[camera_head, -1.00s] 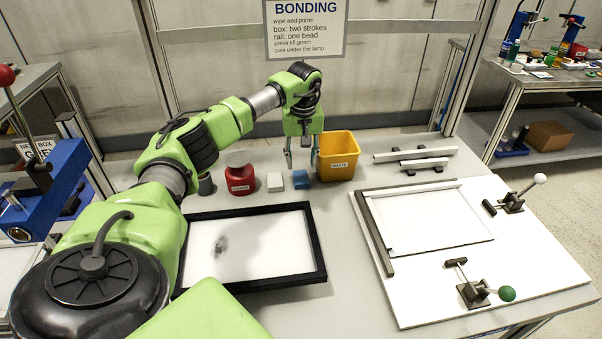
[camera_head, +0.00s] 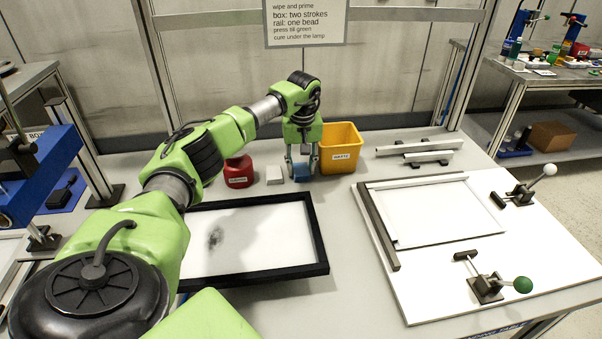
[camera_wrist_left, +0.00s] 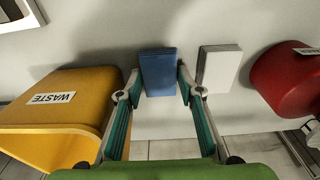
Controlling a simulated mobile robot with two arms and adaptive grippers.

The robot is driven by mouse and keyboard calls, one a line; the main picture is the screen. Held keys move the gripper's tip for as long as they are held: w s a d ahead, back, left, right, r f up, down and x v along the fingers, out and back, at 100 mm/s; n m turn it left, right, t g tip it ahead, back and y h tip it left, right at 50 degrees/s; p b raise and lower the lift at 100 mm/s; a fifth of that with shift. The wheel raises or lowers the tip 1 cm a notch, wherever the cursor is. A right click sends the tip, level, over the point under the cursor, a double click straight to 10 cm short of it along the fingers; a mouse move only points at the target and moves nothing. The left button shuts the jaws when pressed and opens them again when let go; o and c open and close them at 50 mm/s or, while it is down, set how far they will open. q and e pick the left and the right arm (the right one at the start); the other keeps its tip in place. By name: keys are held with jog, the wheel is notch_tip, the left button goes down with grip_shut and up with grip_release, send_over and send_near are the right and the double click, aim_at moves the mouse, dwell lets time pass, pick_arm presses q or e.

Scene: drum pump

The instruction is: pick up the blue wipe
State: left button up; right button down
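The blue wipe (camera_head: 302,173) lies on the table between the white block and the yellow waste bin. It also shows in the left wrist view (camera_wrist_left: 158,72). My left gripper (camera_head: 301,166) points down over the wipe with one finger on each side. In the left wrist view my left gripper (camera_wrist_left: 159,84) has its fingertips close beside the wipe's two edges; whether they touch it I cannot tell. The fingers are spread about as wide as before. My right gripper is not in view.
The yellow bin (camera_head: 341,147) stands close on the right of the gripper. A white block (camera_head: 274,174) and a red container (camera_head: 239,172) stand to the left. A black-framed panel (camera_head: 322,235) lies in front. Metal rails (camera_head: 418,147) lie beyond the bin.

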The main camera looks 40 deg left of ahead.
aim_at(301, 167)
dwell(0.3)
pick_arm(q)
jog(key=shift+r+p, duration=0.75)
jog(key=shift+p, duration=0.05)
notch_tip(301, 167, up, 2)
jog(key=shift+r+p, duration=0.15)
jog(key=shift+p, duration=0.9)
jog(key=s+d+r+p, duration=0.1)
jog(key=s+r+p, duration=0.7)
jog(key=s, duration=0.6)
jog(key=shift+d+r+p, duration=0.25)
jog(key=shift+r+p, duration=0.15)
jog(key=shift+r, duration=0.2)
jog(key=shift+o, duration=0.6)
jog(key=shift+w, duration=0.1)
